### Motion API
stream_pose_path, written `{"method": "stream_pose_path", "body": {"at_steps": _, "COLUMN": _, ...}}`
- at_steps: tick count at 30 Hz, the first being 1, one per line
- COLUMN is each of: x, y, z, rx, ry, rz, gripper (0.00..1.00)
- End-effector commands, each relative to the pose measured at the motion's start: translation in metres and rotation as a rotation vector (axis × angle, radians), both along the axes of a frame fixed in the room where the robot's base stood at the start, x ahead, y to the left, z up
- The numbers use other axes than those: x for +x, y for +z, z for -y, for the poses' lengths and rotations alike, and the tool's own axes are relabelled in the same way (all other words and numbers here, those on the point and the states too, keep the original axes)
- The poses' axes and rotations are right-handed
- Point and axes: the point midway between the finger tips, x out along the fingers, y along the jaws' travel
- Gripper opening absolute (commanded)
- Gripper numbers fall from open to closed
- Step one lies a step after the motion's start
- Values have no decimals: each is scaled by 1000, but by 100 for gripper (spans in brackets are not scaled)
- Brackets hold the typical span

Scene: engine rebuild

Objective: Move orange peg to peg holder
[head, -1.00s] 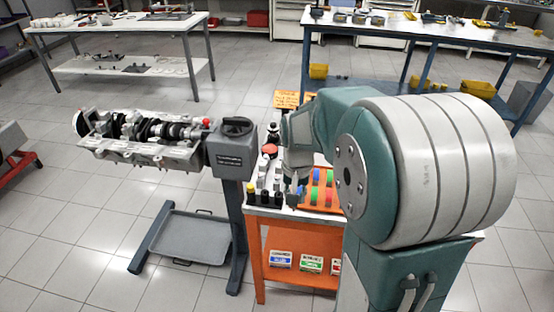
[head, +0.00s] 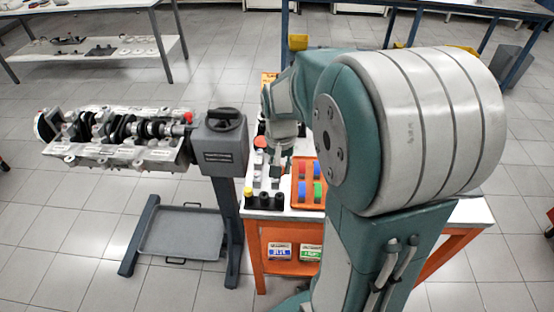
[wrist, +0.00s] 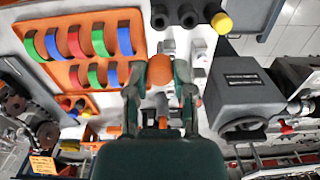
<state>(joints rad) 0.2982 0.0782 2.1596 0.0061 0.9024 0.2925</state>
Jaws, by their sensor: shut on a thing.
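The orange peg (wrist: 160,72) is between the fingertips of my gripper (wrist: 160,88) in the wrist view, and the fingers are shut on it. In the head view my gripper (head: 275,160) is over the white top of the orange cart, and the peg cannot be made out there. The likely peg holder is a row of black round cups (wrist: 188,15) at the top of the wrist view. They also stand at the cart's front left edge in the head view (head: 264,202). A yellow peg (wrist: 222,22) is at the end cup. The held peg is apart from the cups.
An orange tray (wrist: 75,73) with blue, red and green half rings lies beside the gripper. Small grey-white blocks (wrist: 200,45) stand near the cups. A grey engine stand (head: 220,148) with a crankshaft assembly is close on the left. Open floor lies in front.

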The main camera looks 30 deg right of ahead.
Motion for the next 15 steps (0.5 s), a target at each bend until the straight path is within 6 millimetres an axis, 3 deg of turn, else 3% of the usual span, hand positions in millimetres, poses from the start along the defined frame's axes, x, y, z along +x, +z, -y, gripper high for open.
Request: {"method": "stream_pose_path", "body": {"at_steps": 15, "x": 0, "y": -43, "z": 0, "rx": 0, "ry": 0, "rz": -2, "gripper": 0}}
